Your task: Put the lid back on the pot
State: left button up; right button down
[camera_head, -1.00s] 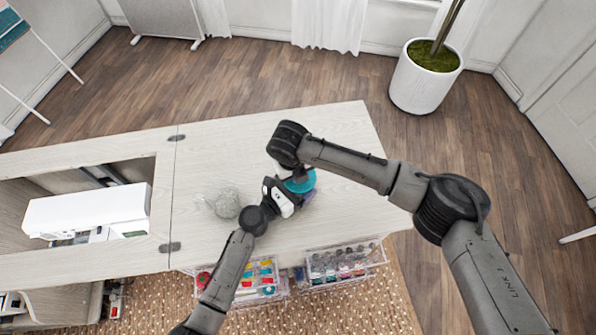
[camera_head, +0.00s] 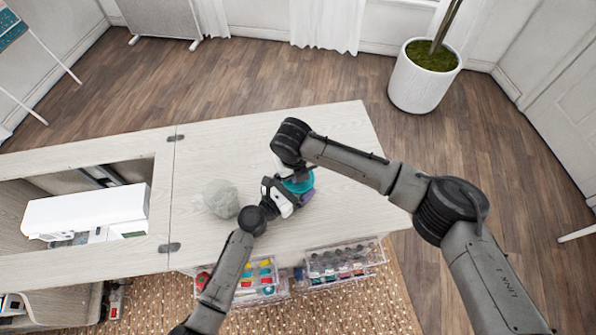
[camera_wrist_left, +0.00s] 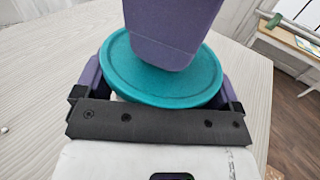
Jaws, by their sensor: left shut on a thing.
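A teal round disc with a raised rim, which looks like the lid (camera_head: 299,187), is near the middle of the cabinet top. It also shows in the left wrist view (camera_wrist_left: 118,68). My left gripper (camera_head: 294,192) has its purple fingers on either side of the disc and is shut on it. In the left wrist view a large purple finger, apparently of my right gripper (camera_wrist_left: 172,35), covers part of the disc. My right arm hides most of that gripper, so its opening is unclear. A grey, rounded, blurry thing (camera_head: 221,199) sits left of my left gripper; I cannot tell whether it is the pot.
The pale wooden cabinet top (camera_head: 340,125) is clear behind and right of the arms. A white sewing machine (camera_head: 90,210) lies in the recess at left. Clear drawers (camera_head: 340,262) with small coloured items stick out at the front edge.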

pick_arm(q)
jog(key=shift+d+r, duration=0.35)
pick_arm(e)
jog(key=shift+s+a+f, duration=0.2)
jog(key=shift+s+f, duration=0.1)
jog(key=shift+f, duration=0.25)
jog(key=c, duration=1.4)
grip_release()
pick_arm(q)
jog(key=shift+a+f, duration=0.1)
jog(key=shift+a, duration=0.05)
pick_arm(e)
notch_tip(320, 180, up, 4)
jog(key=shift+s+a+r, duration=0.1)
pick_arm(q)
jog(key=shift+a+f, duration=0.1)
pick_arm(e)
jog(key=shift+r, duration=0.15)
jog(key=shift+c, duration=0.8)
pick_arm(q)
jog(key=shift+f, duration=0.1)
pick_arm(e)
jog(key=shift+f, duration=0.55)
